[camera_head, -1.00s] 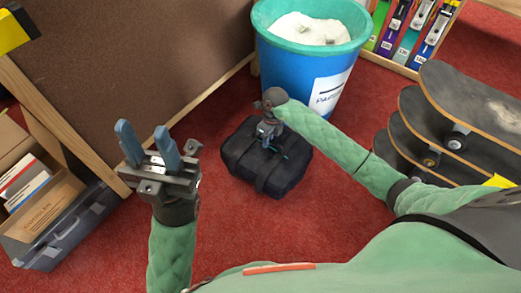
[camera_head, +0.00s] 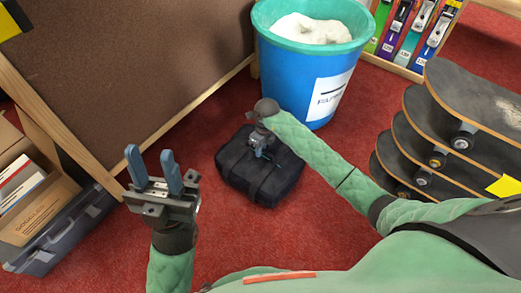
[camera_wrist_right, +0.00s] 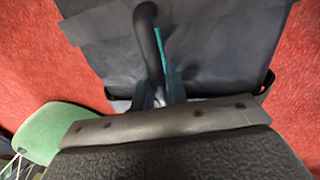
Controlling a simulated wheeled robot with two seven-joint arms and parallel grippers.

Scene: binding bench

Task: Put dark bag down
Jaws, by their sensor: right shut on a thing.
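The dark bag (camera_head: 258,183) is on or just above the red carpet in the middle of the head view; I cannot tell if it touches the floor. My right gripper (camera_head: 260,150) is over the top of the bag and shut on it. In the right wrist view, the gripper fingers (camera_wrist_right: 160,90) are at the bag's black looped handle (camera_wrist_right: 149,45), with the bag's dark fabric (camera_wrist_right: 215,45) beyond them. My left gripper (camera_head: 154,172) is empty, with its two blue fingers apart and pointing up, left of the bag.
A blue bin (camera_head: 305,85) with a green rim stands behind the bag. Stacked skateboards (camera_head: 470,120) are at the right. A brown board (camera_head: 120,65) stands at the left, near a grey case (camera_head: 60,235) and cardboard boxes (camera_head: 40,205). Red carpet (camera_head: 320,215) is clear in front.

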